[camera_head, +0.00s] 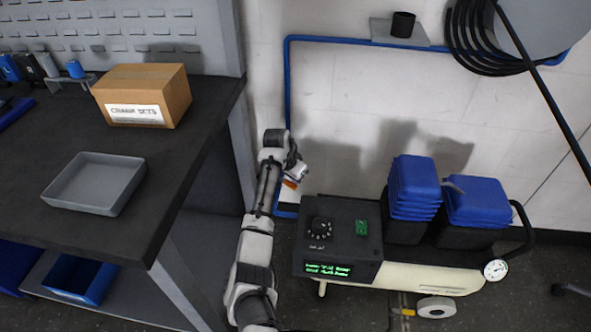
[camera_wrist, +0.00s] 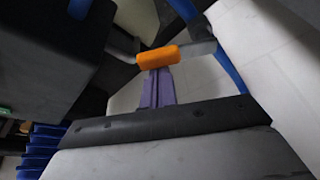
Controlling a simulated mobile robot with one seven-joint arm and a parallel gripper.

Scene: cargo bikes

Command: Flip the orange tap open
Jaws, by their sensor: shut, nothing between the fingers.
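The orange tap (camera_wrist: 164,57) shows in the wrist view as a short orange lever, set across a grey metal piece beside a blue pipe (camera_wrist: 222,66). My gripper (camera_wrist: 157,72) is shut and empty. Its purple fingertips are right at the lower edge of the orange lever; I cannot tell whether they touch it. In the head view a small bit of the orange tap (camera_head: 289,184) shows just below my gripper (camera_head: 299,172), low against the wall. The rest of the tap is hidden there by my arm.
A black box with a dial and green display (camera_head: 338,241) stands on a cart just right of my arm. A workbench (camera_head: 190,150) with a carton (camera_head: 143,95) and grey tray (camera_head: 95,183) is at the left. The blue pipe runs up the wall.

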